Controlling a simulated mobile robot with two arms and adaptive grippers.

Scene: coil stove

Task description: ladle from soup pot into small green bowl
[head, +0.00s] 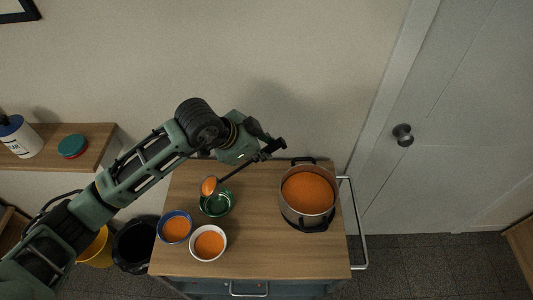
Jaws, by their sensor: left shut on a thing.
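My left gripper (272,147) is shut on the handle of a ladle. The ladle's bowl (209,186) holds orange soup and is over the back left part of the small green bowl (226,210). The green bowl sits on the wooden cart top, and the part of its inside that shows is green with no orange soup visible. The soup pot (305,224) stands at the right of the cart, filled with orange soup. My right gripper is not in view.
A blue bowl (163,241) and a white bowl (194,255), both with orange soup, stand on the cart top (270,255) in front of the green bowl. A metal rail (359,230) runs along the cart's right side. The cart's front middle is clear.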

